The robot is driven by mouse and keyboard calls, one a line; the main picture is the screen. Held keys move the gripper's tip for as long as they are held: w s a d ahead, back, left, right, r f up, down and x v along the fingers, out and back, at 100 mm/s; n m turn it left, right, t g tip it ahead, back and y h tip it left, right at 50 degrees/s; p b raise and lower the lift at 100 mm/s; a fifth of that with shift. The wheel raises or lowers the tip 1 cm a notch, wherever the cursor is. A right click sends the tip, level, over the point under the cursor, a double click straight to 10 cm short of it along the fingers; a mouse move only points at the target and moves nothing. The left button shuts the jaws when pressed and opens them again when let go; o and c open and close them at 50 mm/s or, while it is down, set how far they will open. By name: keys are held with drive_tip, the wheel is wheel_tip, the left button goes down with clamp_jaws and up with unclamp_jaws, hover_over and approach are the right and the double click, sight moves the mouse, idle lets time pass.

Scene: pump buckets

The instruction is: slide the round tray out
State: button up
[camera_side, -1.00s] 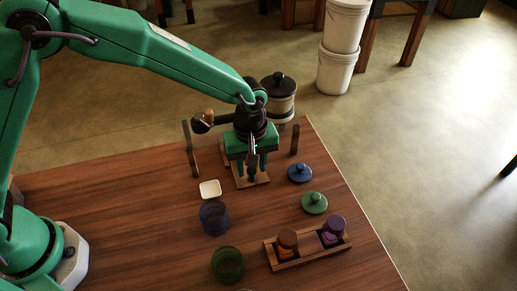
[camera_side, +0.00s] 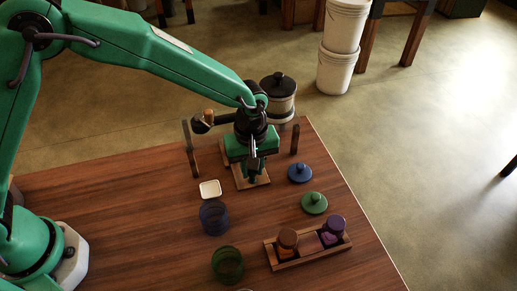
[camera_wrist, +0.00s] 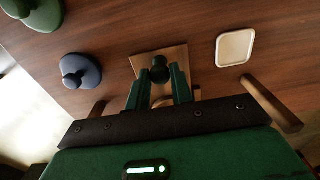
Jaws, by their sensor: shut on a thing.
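A wooden tray board (camera_side: 264,180) with a dark round knob (camera_wrist: 160,66) lies on the table below my gripper. Its visible part has straight edges, and it also shows in the wrist view (camera_wrist: 146,59). Whether any part of it is round is hidden under my gripper. My gripper (camera_side: 254,177) points down, with its green fingers on both sides of the knob, shut on it. The fingers also show in the wrist view (camera_wrist: 159,77), partly hiding the tray's back part.
A white square dish (camera_side: 210,189) sits left of the tray. A blue lid (camera_side: 300,173) and green lid (camera_side: 314,203) lie to the right. A blue cup (camera_side: 214,218), green cup (camera_side: 227,264) and jar rack (camera_side: 292,263) are nearer. Posts (camera_side: 190,150) (camera_side: 295,140) flank my gripper.

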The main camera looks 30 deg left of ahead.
drive_tip(key=shift+s+d, duration=4.8)
drive_tip(key=shift+d, duration=0.05)
drive_tip(key=o, duration=0.8)
drive_tip(key=shift+o, duration=0.2)
drive_tip(key=shift+r, duration=0.1)
wheel_tip(320, 180, up, 7)
drive_tip(key=shift+a, duration=0.1)
